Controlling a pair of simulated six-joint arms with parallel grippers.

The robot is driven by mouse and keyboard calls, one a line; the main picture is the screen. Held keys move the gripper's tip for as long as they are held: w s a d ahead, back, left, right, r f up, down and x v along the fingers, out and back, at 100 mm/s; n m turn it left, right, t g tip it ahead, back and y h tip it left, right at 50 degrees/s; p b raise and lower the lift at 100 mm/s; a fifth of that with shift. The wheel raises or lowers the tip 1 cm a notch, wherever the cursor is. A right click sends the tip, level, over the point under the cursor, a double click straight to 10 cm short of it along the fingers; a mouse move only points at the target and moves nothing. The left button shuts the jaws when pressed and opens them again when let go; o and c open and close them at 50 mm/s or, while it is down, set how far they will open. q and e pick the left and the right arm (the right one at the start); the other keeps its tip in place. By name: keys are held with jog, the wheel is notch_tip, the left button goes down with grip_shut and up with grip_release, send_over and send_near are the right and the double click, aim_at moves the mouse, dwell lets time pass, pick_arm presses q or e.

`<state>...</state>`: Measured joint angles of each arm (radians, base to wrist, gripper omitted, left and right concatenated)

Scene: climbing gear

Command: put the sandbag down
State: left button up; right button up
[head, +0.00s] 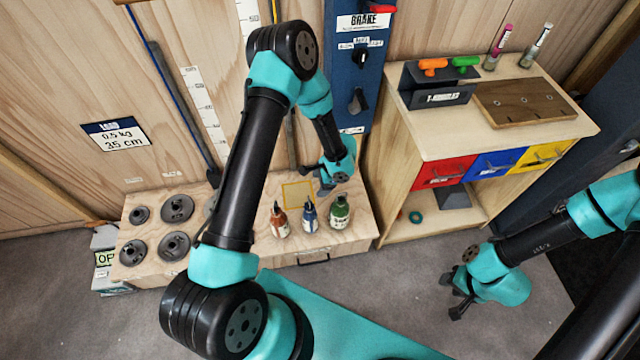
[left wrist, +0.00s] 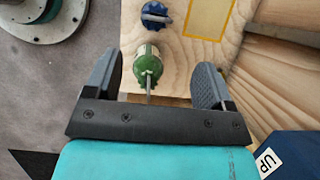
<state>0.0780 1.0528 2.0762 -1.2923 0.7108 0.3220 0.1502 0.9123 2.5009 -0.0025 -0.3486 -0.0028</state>
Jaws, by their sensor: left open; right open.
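I cannot make out a sandbag in either view. My left gripper (head: 322,182) is over the back right part of the low wooden bench (head: 358,222). In the left wrist view its two fingers (left wrist: 153,85) are open, with nothing held between them. The green bottle (left wrist: 146,66) shows beyond the gap between the fingers, and the blue bottle (left wrist: 157,16) farther up. A yellow outlined square (head: 298,194) is marked on the bench top, behind the bottles. My right gripper (head: 457,291) is open and empty above the grey floor, in front of the wooden cabinet.
A red bottle (head: 279,220) stands left of the blue and green ones. Several dark weight discs (head: 174,246) lie on the bench's left part. A blue brake post (head: 352,75) rises behind the bench. The cabinet (head: 398,165) with coloured drawers stands at right.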

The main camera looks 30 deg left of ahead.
pick_arm(q)
jog(key=s+d+r+n+t+h, duration=0.1)
jog(key=s+d+n+h, duration=0.1)
jog(key=s+n, duration=0.4)
jog(key=s+d+r+n+t+h, duration=0.2)
jog(key=s+n+h, duration=0.3)
jog(key=s, duration=0.5)
jog(key=shift+s+n, duration=0.2)
jog(key=shift+n, duration=0.5)
